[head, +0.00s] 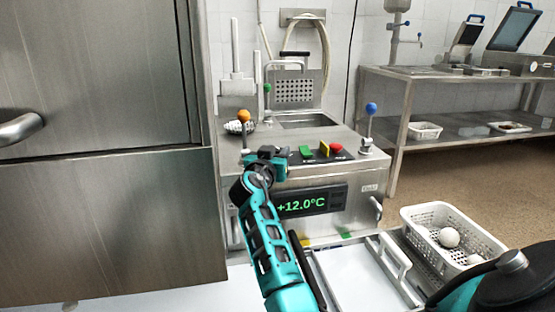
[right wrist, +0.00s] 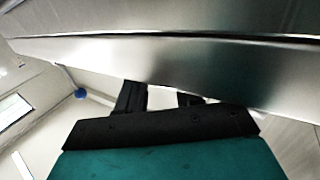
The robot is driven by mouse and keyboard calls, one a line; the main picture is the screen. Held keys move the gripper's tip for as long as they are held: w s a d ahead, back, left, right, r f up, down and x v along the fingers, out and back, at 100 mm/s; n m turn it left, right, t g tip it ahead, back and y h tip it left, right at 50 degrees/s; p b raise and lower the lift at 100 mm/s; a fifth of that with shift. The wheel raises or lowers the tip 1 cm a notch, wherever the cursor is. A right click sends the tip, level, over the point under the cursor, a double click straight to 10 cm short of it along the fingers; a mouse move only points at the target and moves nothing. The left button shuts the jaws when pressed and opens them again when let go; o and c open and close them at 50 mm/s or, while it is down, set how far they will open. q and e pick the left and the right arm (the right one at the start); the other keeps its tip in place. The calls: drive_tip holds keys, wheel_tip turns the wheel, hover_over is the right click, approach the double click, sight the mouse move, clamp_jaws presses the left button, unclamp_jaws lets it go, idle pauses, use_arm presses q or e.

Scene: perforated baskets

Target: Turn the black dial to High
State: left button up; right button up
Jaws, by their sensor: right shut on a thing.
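My right gripper (head: 265,156) is at the left end of the control panel on the steel machine (head: 318,188). It is shut on what appears to be the black dial, which the gripper hides, so I cannot read its setting. In the right wrist view, the two black fingers (right wrist: 160,97) point toward a bright steel surface. The dial cannot be made out between them. My left gripper is not in view.
The panel has a green button (head: 307,151) and a red button (head: 337,148). Levers with an orange ball (head: 243,116) and a blue ball (head: 371,109) stand nearby. A display (head: 309,203) reads +12.0°C. A white basket (head: 418,222) with white balls sits at right.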

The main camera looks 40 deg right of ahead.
sight(277, 152)
idle(0.4)
drive_tip(key=o, duration=1)
drive_tip(key=shift+o, duration=0.2)
wheel_tip(277, 152, up, 7)
drive_tip(key=shift+f+p, duration=0.1)
drive_tip(key=shift+p, duration=1.15)
use_arm(q)
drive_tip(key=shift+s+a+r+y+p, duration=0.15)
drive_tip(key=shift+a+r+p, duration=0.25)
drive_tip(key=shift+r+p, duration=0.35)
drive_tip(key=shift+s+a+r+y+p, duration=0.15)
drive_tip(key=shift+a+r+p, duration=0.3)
drive_tip(key=shift+p, duration=0.4)
use_arm(e)
wheel_tip(277, 152, up, 13)
